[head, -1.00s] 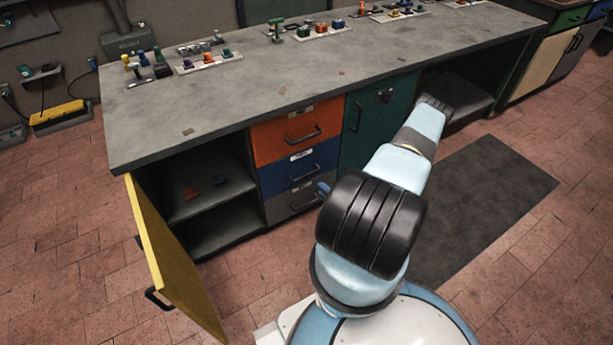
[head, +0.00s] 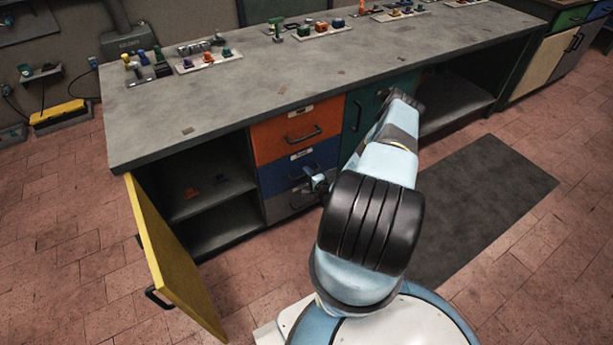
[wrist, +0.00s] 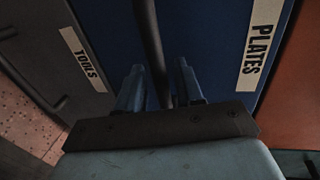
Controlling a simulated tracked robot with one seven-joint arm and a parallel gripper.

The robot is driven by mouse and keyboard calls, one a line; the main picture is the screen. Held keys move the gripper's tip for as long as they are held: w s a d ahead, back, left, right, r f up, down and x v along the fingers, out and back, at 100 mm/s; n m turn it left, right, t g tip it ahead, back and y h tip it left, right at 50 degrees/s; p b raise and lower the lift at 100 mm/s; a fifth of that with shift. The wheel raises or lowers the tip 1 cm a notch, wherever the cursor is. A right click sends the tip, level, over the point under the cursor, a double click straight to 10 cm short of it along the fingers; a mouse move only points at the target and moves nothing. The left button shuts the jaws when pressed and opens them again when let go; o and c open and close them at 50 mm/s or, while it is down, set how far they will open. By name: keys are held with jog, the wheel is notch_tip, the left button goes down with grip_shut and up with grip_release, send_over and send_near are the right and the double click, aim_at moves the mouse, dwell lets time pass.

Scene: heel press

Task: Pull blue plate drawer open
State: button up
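The blue drawer (head: 273,180), shut, sits between the orange drawer above and the grey drawer below. In the wrist view its blue front (wrist: 215,45) fills the middle, with a "PLATES" label (wrist: 256,55). Its dark bar handle (wrist: 149,40) runs between the two blue fingers of my gripper (wrist: 158,85). The fingers are apart, one on each side of the bar, with a small gap visible. In the head view my gripper (head: 317,182) is at the blue drawer's front, partly hidden by my arm.
The orange drawer (head: 270,132) and grey drawer (head: 280,208) are shut. The yellow door (head: 175,265) stands open at left beside open shelves. A green door (head: 350,145) is right of the drawers.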

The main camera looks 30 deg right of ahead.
jog(key=shift+w, duration=0.1)
grip_shut()
dwell(0.3)
